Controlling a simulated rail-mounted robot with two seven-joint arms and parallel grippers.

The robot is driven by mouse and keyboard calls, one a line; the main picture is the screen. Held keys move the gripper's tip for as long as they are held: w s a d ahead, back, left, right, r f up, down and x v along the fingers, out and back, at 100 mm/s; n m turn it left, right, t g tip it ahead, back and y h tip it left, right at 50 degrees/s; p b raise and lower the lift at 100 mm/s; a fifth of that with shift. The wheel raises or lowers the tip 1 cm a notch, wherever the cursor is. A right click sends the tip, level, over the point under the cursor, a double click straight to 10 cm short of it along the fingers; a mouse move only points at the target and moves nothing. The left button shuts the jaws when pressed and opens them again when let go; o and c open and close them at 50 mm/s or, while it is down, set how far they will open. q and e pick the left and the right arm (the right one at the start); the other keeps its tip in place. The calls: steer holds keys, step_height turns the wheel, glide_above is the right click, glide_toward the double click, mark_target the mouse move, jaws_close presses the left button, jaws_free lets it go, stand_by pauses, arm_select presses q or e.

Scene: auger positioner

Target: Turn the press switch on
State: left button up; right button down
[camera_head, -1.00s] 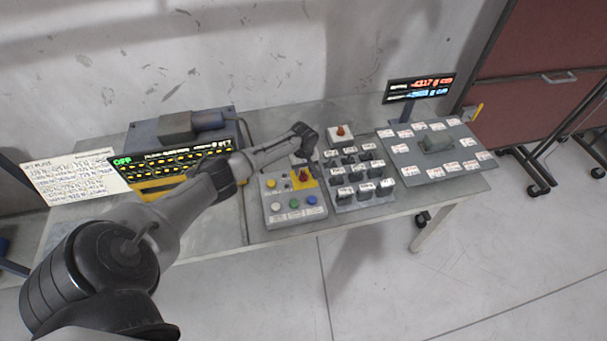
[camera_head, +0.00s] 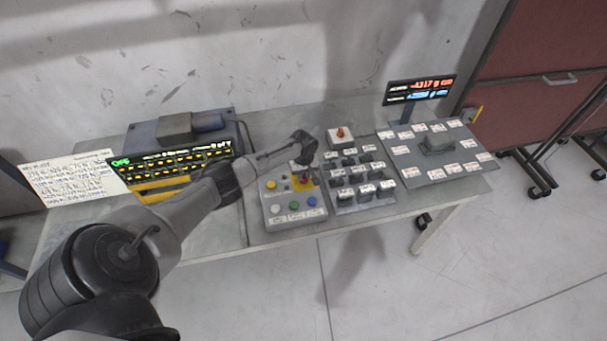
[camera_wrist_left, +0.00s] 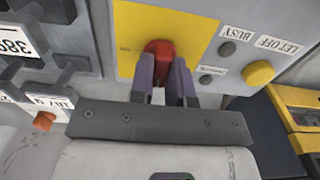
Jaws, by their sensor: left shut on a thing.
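The press switch is a red knob (camera_head: 305,178) on a yellow plate of the grey control box (camera_head: 283,218). In the left wrist view the red knob (camera_wrist_left: 160,47) sits between the dark fingers of my left gripper (camera_wrist_left: 165,80). The fingers are shut on it and hide part of its sides. In the head view my left gripper (camera_head: 303,164) reaches over the box from the left and down onto the knob. A dark display (camera_head: 175,172) at the left shows "OFF" in green. My right gripper is not in view.
The box also has a yellow button (camera_head: 271,184) and white, green and blue buttons. A panel of dark switches (camera_head: 358,190) stands close on its right. Another red knob (camera_head: 340,133) is behind that panel. A labelled plate (camera_head: 436,150) lies farther right.

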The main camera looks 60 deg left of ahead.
arm_select(q)
jaws_close()
steer(key=m+p, duration=0.1)
steer(key=m, duration=0.2)
steer(key=shift+r+m, duration=0.1)
steer(key=shift+m, duration=0.2)
steer(key=m+p, duration=0.1)
steer(key=m, duration=0.3)
steer(key=shift+m, duration=0.3)
steer(key=m, duration=0.5)
steer(key=shift+m, duration=2.3)
